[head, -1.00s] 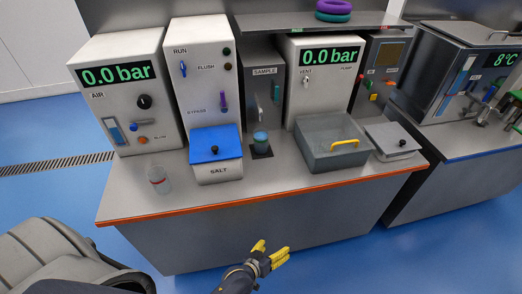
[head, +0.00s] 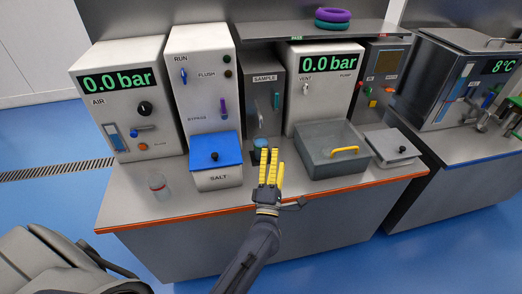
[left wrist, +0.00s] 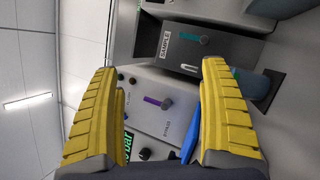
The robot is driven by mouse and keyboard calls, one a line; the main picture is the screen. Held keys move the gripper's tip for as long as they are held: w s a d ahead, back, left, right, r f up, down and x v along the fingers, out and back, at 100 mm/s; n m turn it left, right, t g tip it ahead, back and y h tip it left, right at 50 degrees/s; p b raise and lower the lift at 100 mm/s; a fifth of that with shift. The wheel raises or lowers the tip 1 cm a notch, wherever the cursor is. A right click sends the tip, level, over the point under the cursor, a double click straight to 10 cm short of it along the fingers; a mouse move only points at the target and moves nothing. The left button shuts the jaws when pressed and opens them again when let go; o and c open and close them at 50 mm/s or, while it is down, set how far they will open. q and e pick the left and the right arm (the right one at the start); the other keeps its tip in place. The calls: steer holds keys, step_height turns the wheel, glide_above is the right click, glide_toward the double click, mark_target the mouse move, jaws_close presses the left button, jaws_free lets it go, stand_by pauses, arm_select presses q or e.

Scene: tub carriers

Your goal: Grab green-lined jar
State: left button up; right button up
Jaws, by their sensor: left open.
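A small jar (head: 260,142) with a blue-teal look stands on a dark pad below the SAMPLE panel, partly hidden by my fingers in the head view. In the left wrist view the jar (left wrist: 254,86) is at the right, partly behind a finger, with a bit of green beside that finger. A clear jar (head: 158,187) with a red line stands at the counter's left. My left gripper (head: 271,160) is open and empty, its yellow fingers pointing at the counter just in front of the blue-teal jar. It also shows in the left wrist view (left wrist: 160,68). My right gripper is not in view.
A blue-lidded SALT box (head: 216,160) is left of the gripper. A grey tub (head: 320,168) with a yellow handle is right of it, beside a grey lidded plate (head: 392,150). Machine cabinets line the back. The counter's front left is clear around the red-lined jar.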

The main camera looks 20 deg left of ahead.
arm_select(q)
steer(key=w+a+n+g+y, duration=0.2)
steer(key=a+n+g+y, duration=0.35)
steer(key=n, duration=0.65)
steer(key=n+g+h, duration=0.4)
steer(key=n+g, duration=0.1)
steer(key=n, duration=0.3)
glide_toward(261, 146)
steer(key=x, duration=0.4)
steer(key=f+x, duration=0.1)
steer(key=x, duration=0.9)
steer(key=shift+s+d+f, duration=0.15)
steer(key=shift+d+f, duration=0.05)
steer(key=shift+d, duration=0.2)
steer(key=c, duration=1.5)
steer(key=shift+o, duration=0.2)
steer(key=shift+r+y, duration=0.1)
steer(key=shift+y, duration=0.15)
